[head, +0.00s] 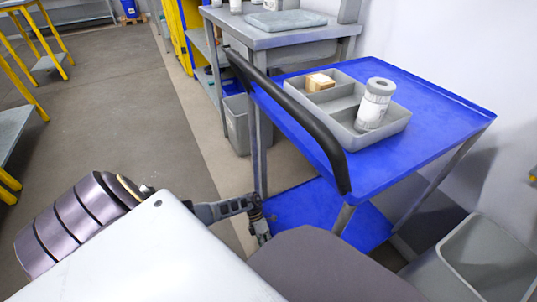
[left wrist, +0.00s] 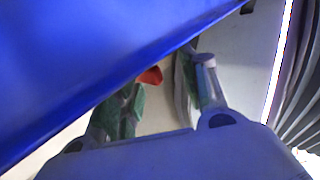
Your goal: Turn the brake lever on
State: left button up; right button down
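In the left wrist view a small red-orange piece (left wrist: 151,75), which looks like the brake lever, shows below the blue edge of the cart. My left gripper (left wrist: 163,78) has its two fingers apart there, with the red piece between them, close to the left finger. I cannot tell whether they touch. In the head view, part of my left arm's end (head: 258,218) is beside the lower shelf of the blue cart (head: 440,110). The lever is hidden in the head view. My right gripper is not in view.
The cart has a black handle (head: 300,120) and carries a grey tray (head: 393,128) with a white bottle (head: 374,105) and small box (head: 320,82). Grey bins stand at the right (head: 485,262) and behind (head: 238,122). A grey workbench (head: 270,40) is behind.

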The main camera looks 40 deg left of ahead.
pick_arm(q)
jog(key=shift+s+d+r, duration=0.1)
jog(key=shift+d+r, duration=0.2)
jog(key=shift+r, duration=0.6)
jog(key=shift+s+d+r, duration=0.1)
jog(key=shift+d+r, duration=0.15)
jog(key=shift+r, duration=0.65)
jog(key=shift+w+a+r, duration=0.1)
jog(key=shift+a+r, duration=0.05)
jog(key=shift+r, duration=0.45)
jog(key=shift+a+r, duration=0.1)
jog(key=shift+r, duration=0.5)
